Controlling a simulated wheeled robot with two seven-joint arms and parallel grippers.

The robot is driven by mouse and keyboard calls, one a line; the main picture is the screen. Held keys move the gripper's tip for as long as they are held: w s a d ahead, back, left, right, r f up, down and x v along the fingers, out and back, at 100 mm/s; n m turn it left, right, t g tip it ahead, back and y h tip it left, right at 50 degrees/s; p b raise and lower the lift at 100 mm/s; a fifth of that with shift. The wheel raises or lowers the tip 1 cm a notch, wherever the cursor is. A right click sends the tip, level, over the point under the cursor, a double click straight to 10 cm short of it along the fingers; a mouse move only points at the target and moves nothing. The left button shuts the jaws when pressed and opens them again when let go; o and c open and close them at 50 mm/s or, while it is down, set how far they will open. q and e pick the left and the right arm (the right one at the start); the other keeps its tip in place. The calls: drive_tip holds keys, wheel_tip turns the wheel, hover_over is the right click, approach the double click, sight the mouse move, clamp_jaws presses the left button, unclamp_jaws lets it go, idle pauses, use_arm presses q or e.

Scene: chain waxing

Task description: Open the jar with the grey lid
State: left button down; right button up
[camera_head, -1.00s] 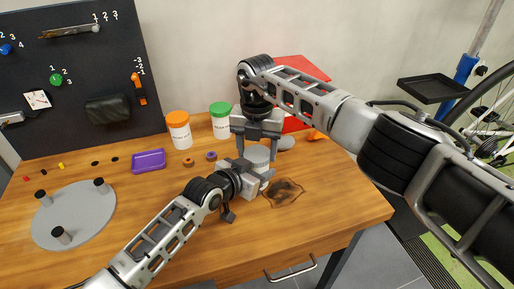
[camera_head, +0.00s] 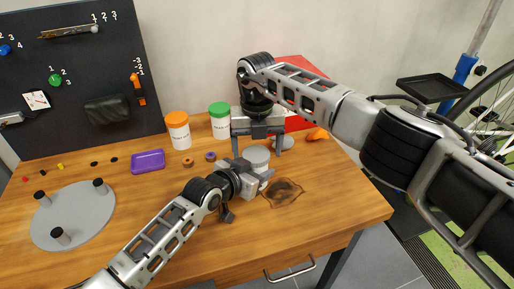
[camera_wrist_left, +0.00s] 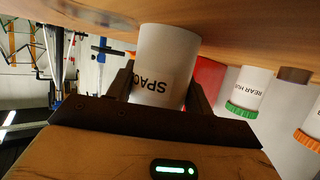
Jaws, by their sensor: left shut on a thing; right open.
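The jar with the grey lid stands on the wooden table in the head view, its round grey lid (camera_head: 257,154) on top and most of its body hidden by my left gripper (camera_head: 254,178). In the left wrist view its white body (camera_wrist_left: 165,60) shows upside down with part of a "SPAC" label, between the jaws of my left gripper (camera_wrist_left: 163,85). My left gripper is shut around the jar's body. My right gripper (camera_head: 257,147) points down from above, open, its fingers apart on either side of the lid.
White jars with an orange lid (camera_head: 177,117) and a green lid (camera_head: 219,107) stand behind. A purple tray (camera_head: 148,161), a grey round plate with posts (camera_head: 75,222), a dark patch (camera_head: 284,193) and an orange object (camera_head: 317,134) lie around. The front middle table is clear.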

wheel_tip(320, 180, up, 4)
drive_tip(key=shift+a+r, duration=0.1)
drive_tip(key=shift+c, duration=0.2)
wheel_tip(320, 180, up, 3)
drive_tip(key=shift+r+m, duration=0.1)
drive_tip(key=shift+m, duration=0.9)
drive_tip(key=shift+f, duration=3.95)
drive_tip(key=c, duration=1)
drive_tip(key=n, duration=0.3)
